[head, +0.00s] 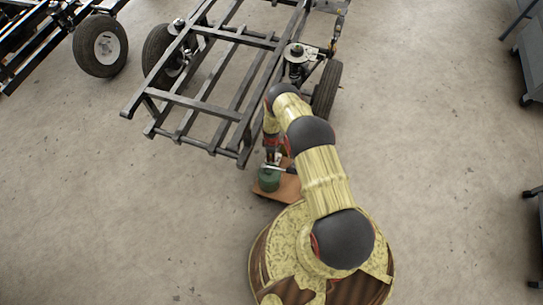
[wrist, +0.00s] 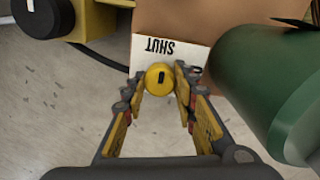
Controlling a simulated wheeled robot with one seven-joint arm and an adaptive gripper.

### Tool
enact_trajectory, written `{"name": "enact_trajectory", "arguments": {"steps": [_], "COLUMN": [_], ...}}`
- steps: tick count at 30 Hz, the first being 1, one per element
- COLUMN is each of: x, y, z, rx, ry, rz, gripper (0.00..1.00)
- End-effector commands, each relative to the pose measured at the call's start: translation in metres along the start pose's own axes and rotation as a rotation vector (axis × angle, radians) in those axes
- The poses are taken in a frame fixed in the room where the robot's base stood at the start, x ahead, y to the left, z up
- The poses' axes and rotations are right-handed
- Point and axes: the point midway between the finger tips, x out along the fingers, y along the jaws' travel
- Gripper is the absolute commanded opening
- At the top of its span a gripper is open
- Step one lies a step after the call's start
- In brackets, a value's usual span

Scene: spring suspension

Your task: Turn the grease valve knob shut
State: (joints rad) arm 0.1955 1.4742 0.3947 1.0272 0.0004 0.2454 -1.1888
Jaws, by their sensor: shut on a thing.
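The grease valve knob (wrist: 159,77) is a small round yellow cap with a dark mark on its face, seen in the wrist view. It sits in front of a white label (wrist: 182,50) that reads SHUT, upside down in this view. My gripper (wrist: 160,88) has its fingers on both sides of the knob and is shut on it. In the head view my gripper (head: 271,156) reaches down beside a green canister (head: 269,180) on a brown board (head: 288,187). The knob is too small to make out there.
The green canister (wrist: 275,85) stands close to the right of my fingers in the wrist view. A black hose (wrist: 100,57) runs on the left. A dark metal frame (head: 205,105) with wheels stands just beyond my arm. The floor (head: 100,220) at left is clear.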

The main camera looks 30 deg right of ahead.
Motion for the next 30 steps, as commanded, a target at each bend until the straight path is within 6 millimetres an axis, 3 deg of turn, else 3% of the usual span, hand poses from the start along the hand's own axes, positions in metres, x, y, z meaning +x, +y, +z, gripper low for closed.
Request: {"name": "enact_trajectory", "arguments": {"steps": [8, 9, 18, 30], "x": [0.0002, 0.0002, 0.0001, -0.0060], "y": [0.0001, 0.0001, 0.0001, 0.0013], "z": [-0.0003, -0.0003, -0.0002, -0.0006], "rx": [-0.003, -0.003, -0.001, -0.001], "ry": [0.000, 0.000, 0.000, 0.000], "rz": [0.001, 0.001, 0.000, 0.002], "gripper": [0.03, 0.30, 0.46, 0.46]}}
